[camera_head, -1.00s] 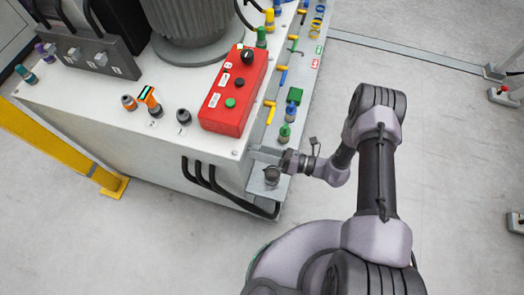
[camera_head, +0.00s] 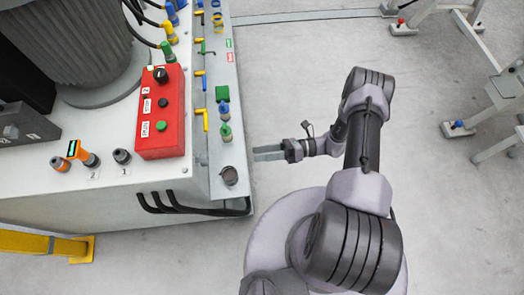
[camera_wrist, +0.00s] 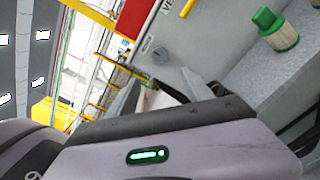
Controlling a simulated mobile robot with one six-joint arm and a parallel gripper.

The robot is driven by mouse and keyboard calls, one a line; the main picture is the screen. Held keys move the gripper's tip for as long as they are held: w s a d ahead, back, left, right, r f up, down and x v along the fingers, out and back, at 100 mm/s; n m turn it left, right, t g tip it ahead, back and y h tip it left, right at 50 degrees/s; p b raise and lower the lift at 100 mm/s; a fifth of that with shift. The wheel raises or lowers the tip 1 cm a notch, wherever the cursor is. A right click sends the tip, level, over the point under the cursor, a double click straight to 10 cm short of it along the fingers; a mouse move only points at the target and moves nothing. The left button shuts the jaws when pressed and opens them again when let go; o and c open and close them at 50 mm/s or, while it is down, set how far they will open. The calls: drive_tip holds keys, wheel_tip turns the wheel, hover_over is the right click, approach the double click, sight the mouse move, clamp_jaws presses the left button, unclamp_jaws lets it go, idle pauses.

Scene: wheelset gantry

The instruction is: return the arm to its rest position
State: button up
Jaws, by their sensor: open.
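My arm reaches up and folds back toward the machine in the head view. My gripper (camera_head: 256,153) is at its end, pointing left, with two parallel grey fingers apart and nothing between them. It is beside the right edge of the machine's ledge (camera_head: 224,114), over the floor, with a small gap. In the wrist view the two fingers of my gripper (camera_wrist: 160,93) show apart, with part of the wrist housing filling the lower picture.
The ledge carries a dark round cap (camera_head: 229,175), a green-topped fitting (camera_head: 225,132) and a yellow handle (camera_head: 205,118). A red control box (camera_head: 161,112) sits on the white machine top (camera_head: 110,183). Grey stands (camera_head: 493,110) are at the right. Floor (camera_head: 440,220) between is clear.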

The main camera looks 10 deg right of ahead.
drive_tip(key=shift+r, duration=0.1)
idle(0.3)
wheel_tip(320, 180, up, 23)
drive_tip(key=w+n+g+h, duration=0.2)
drive_tip(key=n+g+h, duration=0.2)
drive_tip(key=n+h, duration=0.65)
drive_tip(key=s+d+r+n+t+h, duration=0.1)
drive_tip(key=s+r+n+t+h, duration=0.1)
drive_tip(key=s+r+n+t, duration=0.2)
drive_tip(key=s+r+n+t+h, duration=0.3)
drive_tip(key=s+r+n, duration=0.5)
drive_tip(key=r, duration=0.5)
drive_tip(key=shift+s+d+r+n+t, duration=0.15)
drive_tip(key=shift+s+d+n+t, duration=0.35)
drive_tip(key=shift+t, duration=0.3)
drive_tip(key=shift+w+a+h, duration=0.15)
drive_tip(key=shift+h, duration=0.1)
idle(1.1)
